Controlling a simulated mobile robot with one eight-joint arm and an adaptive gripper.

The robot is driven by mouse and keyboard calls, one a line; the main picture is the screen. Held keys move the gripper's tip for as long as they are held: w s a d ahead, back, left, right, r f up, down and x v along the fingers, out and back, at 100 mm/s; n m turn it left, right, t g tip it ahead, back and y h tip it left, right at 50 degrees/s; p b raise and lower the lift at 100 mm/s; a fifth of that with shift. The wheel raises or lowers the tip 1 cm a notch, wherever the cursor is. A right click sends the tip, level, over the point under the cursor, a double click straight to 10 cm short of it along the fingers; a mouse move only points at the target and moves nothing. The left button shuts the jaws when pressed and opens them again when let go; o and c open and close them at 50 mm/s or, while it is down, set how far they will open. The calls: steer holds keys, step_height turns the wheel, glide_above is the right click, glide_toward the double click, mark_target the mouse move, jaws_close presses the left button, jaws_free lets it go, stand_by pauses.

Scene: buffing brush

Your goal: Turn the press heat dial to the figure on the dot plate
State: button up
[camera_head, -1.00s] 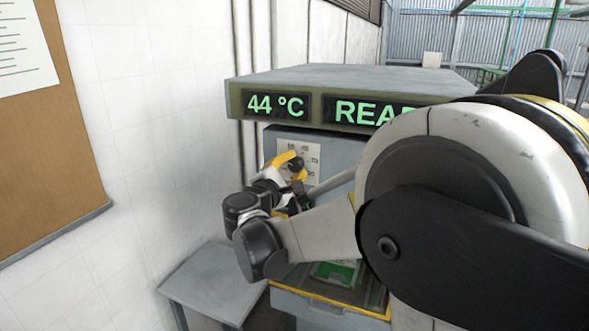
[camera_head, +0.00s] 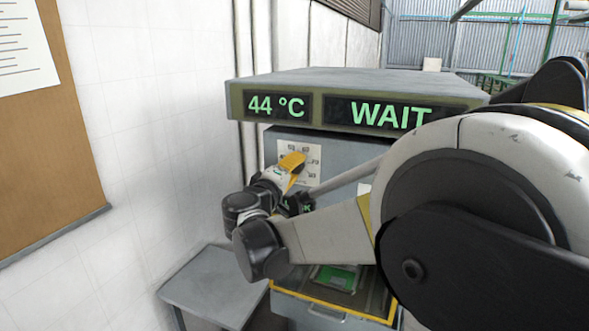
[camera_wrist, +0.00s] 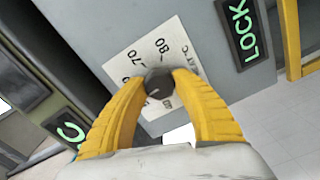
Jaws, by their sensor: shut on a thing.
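The heat dial (camera_wrist: 159,84) is a dark round knob on a white scale plate (camera_wrist: 130,60) on the press's grey front. In the wrist view the scale reads 70 and 80 above the dial; other figures are partly hidden. My gripper (camera_wrist: 160,83) has yellow fingers shut on the dial from both sides. In the head view my gripper (camera_head: 291,164) covers the dial, and the scale plate (camera_head: 313,150) shows around it. The press display reads 44 °C (camera_head: 274,106) and WAIT (camera_head: 391,114). I cannot make out the dot plate.
A LOCK display (camera_wrist: 243,30) sits beside the scale plate in the wrist view. A green piece (camera_head: 335,278) lies in the press's yellow-edged opening below my arm. A grey side table (camera_head: 210,285) stands at left, near the white wall and a cork board (camera_head: 50,130).

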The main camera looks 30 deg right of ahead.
steer(key=m, duration=0.5)
steer(key=shift+r+m, duration=0.1)
steer(key=shift+m, duration=0.3)
stand_by(0.4)
steer(key=o, duration=1.2)
steer(key=shift+a, duration=0.1)
steer(key=v, duration=1.1)
steer(key=shift+s+a, duration=0.3)
